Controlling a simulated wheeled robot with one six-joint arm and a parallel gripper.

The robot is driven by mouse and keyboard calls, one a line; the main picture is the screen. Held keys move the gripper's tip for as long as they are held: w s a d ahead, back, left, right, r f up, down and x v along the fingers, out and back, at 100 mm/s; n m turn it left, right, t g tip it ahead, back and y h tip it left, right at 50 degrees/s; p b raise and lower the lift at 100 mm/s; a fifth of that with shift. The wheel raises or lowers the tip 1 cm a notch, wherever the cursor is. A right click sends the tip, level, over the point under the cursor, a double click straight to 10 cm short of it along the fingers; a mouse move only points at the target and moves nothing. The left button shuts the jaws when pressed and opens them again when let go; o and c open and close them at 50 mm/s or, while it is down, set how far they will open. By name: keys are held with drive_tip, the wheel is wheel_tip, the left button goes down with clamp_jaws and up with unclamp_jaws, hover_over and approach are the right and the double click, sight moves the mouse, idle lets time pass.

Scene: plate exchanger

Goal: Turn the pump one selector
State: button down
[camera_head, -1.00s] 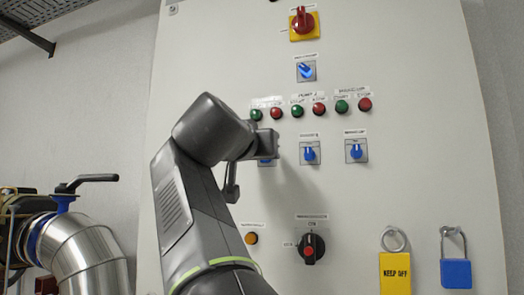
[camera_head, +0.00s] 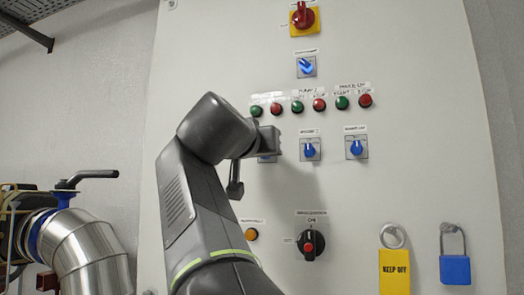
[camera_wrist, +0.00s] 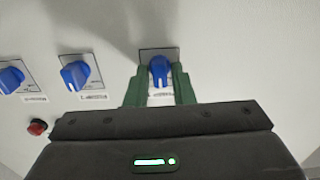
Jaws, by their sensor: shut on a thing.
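The pump one selector is a small blue knob (camera_wrist: 160,68) on a square grey plate, at the left end of a row of blue selectors. In the head view my gripper covers most of it, and only a bit of its plate (camera_head: 266,159) shows. My gripper (camera_wrist: 160,85) has its two green fingers on either side of the blue knob and is shut on it. In the head view my gripper (camera_head: 268,142) reaches the panel from the left. The label by the knob is partly hidden by the fingers.
Two more blue selectors (camera_head: 310,149) (camera_head: 356,147) sit to the right. A row of green and red buttons (camera_head: 297,107) runs above. A red-and-yellow switch (camera_head: 303,18) is at the top, a black rotary switch (camera_head: 311,243) below. A yellow tag (camera_head: 394,272) and blue padlock (camera_head: 455,268) hang lower right.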

drive_tip(key=shift+n+p, duration=1.05)
drive_tip(key=shift+n, duration=3.25)
drive_tip(key=c, duration=1.4)
unclamp_jaws()
drive_tip(key=shift+a, duration=0.1)
drive_tip(key=shift+c, duration=0.2)
drive_tip(key=b+v, duration=0.3)
drive_tip(key=v, duration=1)
drive_tip(key=shift+s+b, duration=0.3)
drive_tip(key=shift+s, duration=0.05)
